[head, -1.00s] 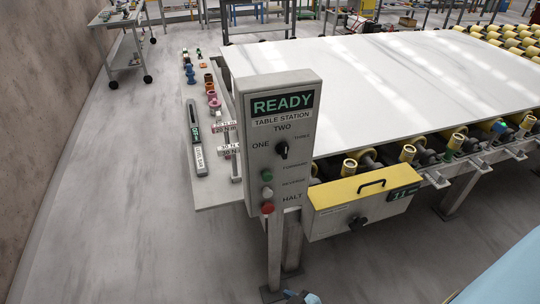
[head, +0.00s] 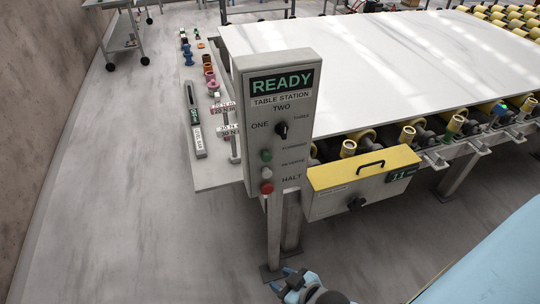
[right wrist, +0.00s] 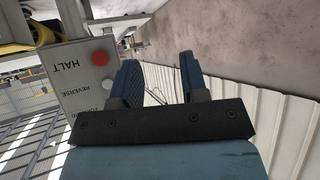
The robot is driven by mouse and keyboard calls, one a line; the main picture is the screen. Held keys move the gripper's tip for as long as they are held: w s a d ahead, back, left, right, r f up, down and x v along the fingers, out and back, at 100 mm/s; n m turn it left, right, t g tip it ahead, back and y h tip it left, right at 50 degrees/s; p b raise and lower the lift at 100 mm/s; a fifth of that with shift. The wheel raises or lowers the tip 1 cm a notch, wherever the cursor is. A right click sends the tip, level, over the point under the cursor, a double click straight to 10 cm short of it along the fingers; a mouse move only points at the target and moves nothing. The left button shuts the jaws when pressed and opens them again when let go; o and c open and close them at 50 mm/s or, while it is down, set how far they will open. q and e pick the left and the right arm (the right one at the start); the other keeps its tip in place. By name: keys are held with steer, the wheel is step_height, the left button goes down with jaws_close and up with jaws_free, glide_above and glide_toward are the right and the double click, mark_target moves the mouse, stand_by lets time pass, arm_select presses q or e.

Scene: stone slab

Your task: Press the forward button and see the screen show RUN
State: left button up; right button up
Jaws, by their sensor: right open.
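The control panel (head: 278,130) stands upright on a post, and its screen (head: 281,82) reads READY. The green forward button (head: 266,155) is above the white reverse button (head: 266,172) and the red halt button (head: 267,188). The selector knob (head: 282,129) is higher up. My right gripper (head: 287,281) is low at the bottom edge of the head view, below the panel and apart from it. In the right wrist view its two blue fingers (right wrist: 158,78) are spread and empty. The panel shows upside down there, with the red button (right wrist: 99,57) and white button (right wrist: 107,86); the green one is hidden. My left gripper is out of view.
A yellow-topped box (head: 362,180) with a handle and knob juts out right of the panel. The white slab (head: 390,75) lies on the table behind. A side shelf (head: 213,175) with small tools is on the left. The floor left of the post is clear.

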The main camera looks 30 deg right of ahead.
stand_by(0.4)
jaws_close()
stand_by(1.5)
